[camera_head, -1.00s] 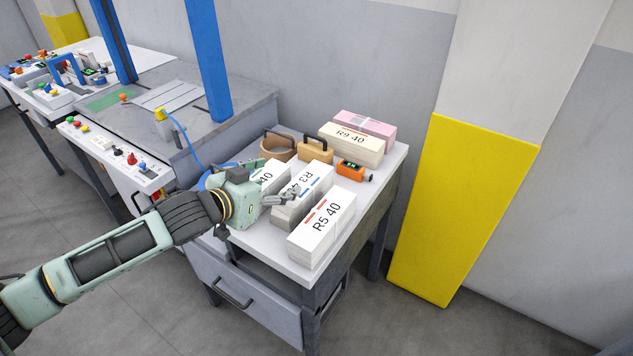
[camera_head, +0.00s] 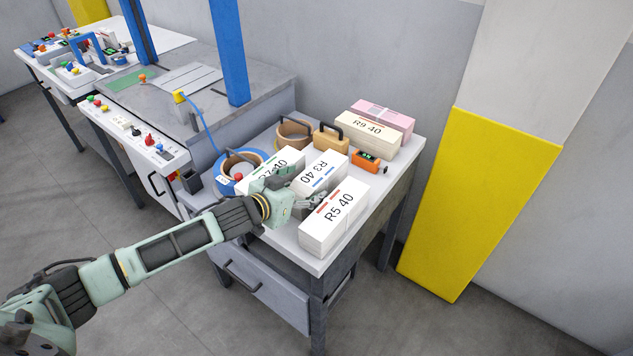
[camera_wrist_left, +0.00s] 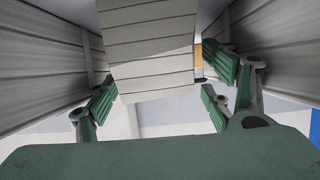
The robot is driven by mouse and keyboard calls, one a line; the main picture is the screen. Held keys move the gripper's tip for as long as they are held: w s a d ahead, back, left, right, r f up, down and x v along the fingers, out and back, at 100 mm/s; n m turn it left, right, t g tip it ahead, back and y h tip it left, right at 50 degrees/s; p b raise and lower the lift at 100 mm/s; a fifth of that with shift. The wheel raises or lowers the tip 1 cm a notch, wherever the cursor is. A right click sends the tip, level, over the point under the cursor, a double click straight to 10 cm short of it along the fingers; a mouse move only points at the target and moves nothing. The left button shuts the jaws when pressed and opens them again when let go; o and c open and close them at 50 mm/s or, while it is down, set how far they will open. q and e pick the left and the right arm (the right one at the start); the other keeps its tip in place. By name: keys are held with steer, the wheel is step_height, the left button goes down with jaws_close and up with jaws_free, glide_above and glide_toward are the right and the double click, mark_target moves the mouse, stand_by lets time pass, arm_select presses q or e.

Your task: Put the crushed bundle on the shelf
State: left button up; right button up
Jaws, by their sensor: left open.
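White paper bundles lie on a small white-topped table (camera_head: 318,262). They include the R5 40 bundle (camera_head: 336,214) at the front, the R3 40 bundle (camera_head: 322,172) beside it, and a third bundle (camera_head: 285,160) partly behind my gripper. The R9 40 bundle (camera_head: 368,138) and a pink bundle (camera_head: 392,117) are at the back. I cannot tell which one is crushed. My left gripper (camera_head: 308,203) is open at the near end of the R3 40 bundle. In the left wrist view, a layered bundle end (camera_wrist_left: 150,45) lies between its fingers (camera_wrist_left: 160,88). No shelf is clearly identifiable.
A machine with blue posts (camera_head: 228,50) is at left. A yellow-and-white pillar (camera_head: 480,200) is at right.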

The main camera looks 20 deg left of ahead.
mark_target(330, 169)
arm_select(q)
steer(key=x, duration=0.4)
steer(key=shift+s, duration=0.2)
jaws_close()
steer(key=shift+w+r, duration=0.1)
steer(key=shift+r, duration=0.1)
stand_by(0.5)
